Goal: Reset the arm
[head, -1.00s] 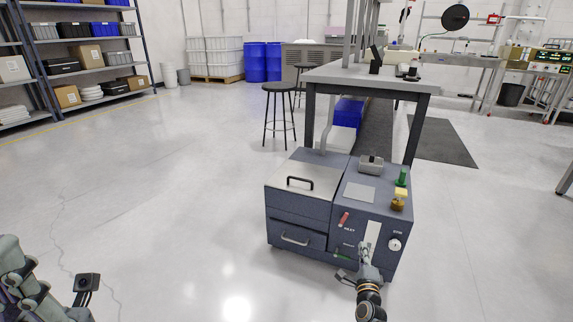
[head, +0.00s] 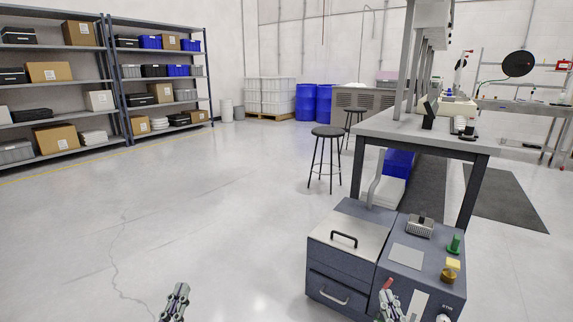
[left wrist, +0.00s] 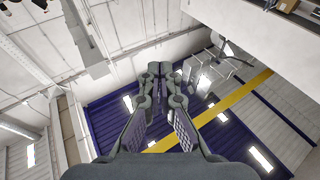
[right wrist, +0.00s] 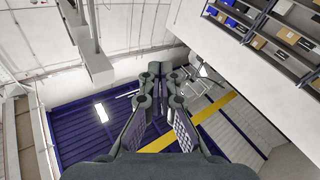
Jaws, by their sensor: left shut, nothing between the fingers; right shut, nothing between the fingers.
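My left gripper (head: 174,298) stands upright at the bottom of the head view, left of centre, over bare floor. Its fingers (left wrist: 160,72) are together and empty in the left wrist view, pointing up towards the walls and ceiling. My right gripper (head: 390,303) shows at the bottom of the head view, overlapping the front of a blue-grey machine (head: 336,276). Its fingers (right wrist: 160,72) are also together and empty in the right wrist view. I cannot tell from the head view whether it touches the machine. Most of both arms is out of frame.
The machine has a black lid handle (head: 343,239), a green knob (head: 454,244) and a yellow knob (head: 450,270). A workbench (head: 420,135) stands behind it, with a black stool (head: 326,133) to its left. Shelves (head: 62,148) line the far left. The floor between is clear.

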